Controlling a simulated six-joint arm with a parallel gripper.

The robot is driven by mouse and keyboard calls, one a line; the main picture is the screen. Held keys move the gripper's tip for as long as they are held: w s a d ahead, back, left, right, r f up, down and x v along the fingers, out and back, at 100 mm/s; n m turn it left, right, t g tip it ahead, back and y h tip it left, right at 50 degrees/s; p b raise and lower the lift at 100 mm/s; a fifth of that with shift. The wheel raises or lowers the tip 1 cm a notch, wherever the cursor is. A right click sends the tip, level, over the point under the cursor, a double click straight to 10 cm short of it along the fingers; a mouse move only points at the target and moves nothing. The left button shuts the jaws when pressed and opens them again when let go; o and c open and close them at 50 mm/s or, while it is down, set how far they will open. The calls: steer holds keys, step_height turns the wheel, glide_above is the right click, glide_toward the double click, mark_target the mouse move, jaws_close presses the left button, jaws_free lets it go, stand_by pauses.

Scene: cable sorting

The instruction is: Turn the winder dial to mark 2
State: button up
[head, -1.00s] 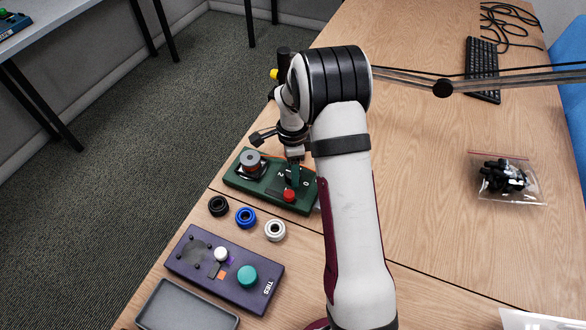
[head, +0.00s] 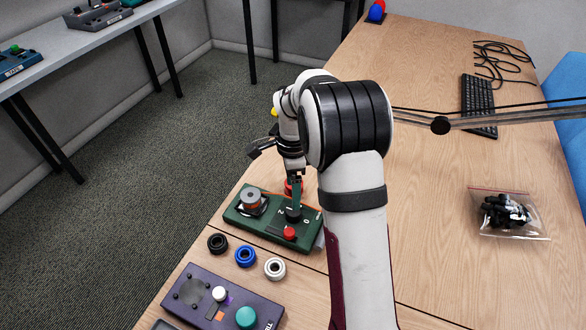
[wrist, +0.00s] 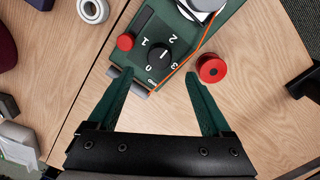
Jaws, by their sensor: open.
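The winder is a green box (head: 245,215) with a black dial (head: 292,215) and printed marks around it. In the wrist view the dial (wrist: 160,55) sits among marks 0, 1, 2 and 3. I cannot tell surely which mark its pointer faces. My gripper (wrist: 158,77) is open, its two green fingers apart on the near side of the dial, holding nothing. In the head view my gripper (head: 297,192) is above and just behind the dial, pointing down.
A red button (head: 290,233) is beside the dial. A red spool (wrist: 211,68) stands close to my gripper's right finger. A grey-orange spool (head: 251,198) is on the box. Black, blue and white rings (head: 274,267) and a purple box (head: 235,303) lie in front.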

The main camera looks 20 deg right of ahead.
step_height(320, 180, up, 8)
steer(key=shift+w, duration=0.15)
steer(key=shift+r, duration=0.1)
steer(key=s+a+r+n, duration=0.2)
steer(key=s+a+n, duration=0.1)
steer(key=s, duration=0.4)
steer(key=s+a+r+n+y, duration=0.1)
steer(key=s+a+r+n, duration=0.15)
steer(key=s, duration=0.35)
steer(key=s+a+r+n, duration=0.1)
steer(key=s+a+n, duration=0.25)
steer(key=s, duration=0.35)
steer(key=s+a+f+n, duration=0.2)
steer(key=s+n, duration=0.3)
steer(key=s, duration=0.5)
steer(key=shift+a+f+n+y, duration=0.25)
steer(key=shift+f+n+y, duration=0.05)
steer(key=shift+f, duration=0.4)
